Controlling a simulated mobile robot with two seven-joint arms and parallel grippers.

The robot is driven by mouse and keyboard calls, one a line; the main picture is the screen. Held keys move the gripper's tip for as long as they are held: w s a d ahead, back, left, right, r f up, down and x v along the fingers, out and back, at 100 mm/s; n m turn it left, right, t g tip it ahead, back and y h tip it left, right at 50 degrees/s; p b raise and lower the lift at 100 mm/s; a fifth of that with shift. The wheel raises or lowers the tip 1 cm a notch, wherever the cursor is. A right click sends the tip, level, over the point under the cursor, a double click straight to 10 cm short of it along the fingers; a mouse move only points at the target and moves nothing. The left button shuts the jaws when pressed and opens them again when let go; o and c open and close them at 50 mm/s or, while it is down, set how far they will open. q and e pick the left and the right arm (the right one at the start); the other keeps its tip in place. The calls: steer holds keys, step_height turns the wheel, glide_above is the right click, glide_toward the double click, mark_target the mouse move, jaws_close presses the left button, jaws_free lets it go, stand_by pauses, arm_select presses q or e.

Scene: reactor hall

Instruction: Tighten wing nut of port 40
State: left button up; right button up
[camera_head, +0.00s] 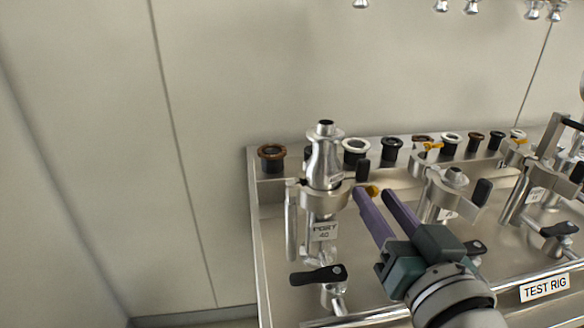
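Port 40 (325,202) is an upright metal fitting with a clamp around it and a tag (323,232) reading "PORT 40", at the left of the test rig. Its gold wing nut (373,190) shows at the right side of the clamp. My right gripper (373,191) comes in from the lower right with two purple fingers. The fingers are apart, with a visible gap between them. The wing nut shows at the fingertips, close to the left one; I cannot tell whether they touch it. My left gripper is not in view.
The metal test rig (270,225) fills the lower right. More clamped ports (440,190) stand to the right, with black handles around them. Several round caps (355,150) line the back edge. A black lever (318,275) is below port 40. The wall at left is bare.

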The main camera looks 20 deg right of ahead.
jaws_close()
stand_by(0.7)
